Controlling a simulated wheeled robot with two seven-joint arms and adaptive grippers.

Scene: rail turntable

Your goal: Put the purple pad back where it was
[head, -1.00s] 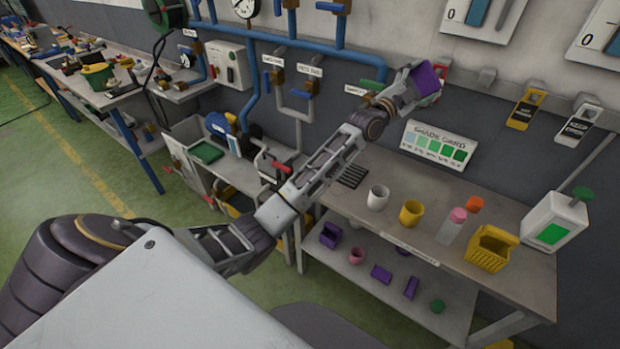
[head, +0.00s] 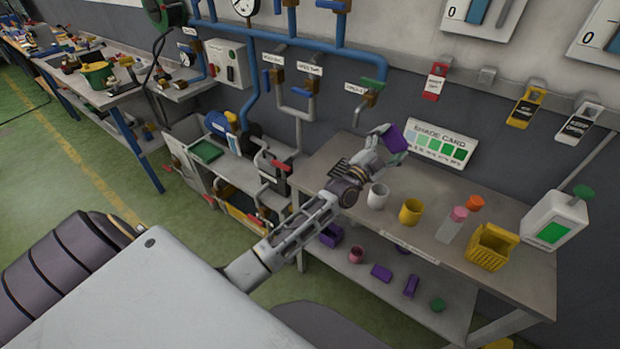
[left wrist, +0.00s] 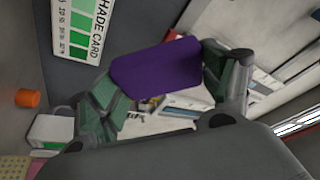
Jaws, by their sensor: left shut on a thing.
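The purple pad (head: 395,139) is held in my left gripper (head: 385,146), above the back part of the workbench, just left of the shade card (head: 439,143). In the left wrist view the pad (left wrist: 158,70) sits between the two green-padded fingers, which are shut on it. The pad is clear of the bench top in the picture, though its exact height is hard to tell. My right gripper is not in view.
On the bench top (head: 345,158) stand a white cup (head: 378,197), a yellow cup (head: 411,212), a pink-capped bottle (head: 452,226), an orange item (head: 474,204), a yellow basket (head: 490,249) and a white jug (head: 552,222). Purple items (head: 381,272) lie on the lower shelf. A green-handled tap (head: 369,93) is above.

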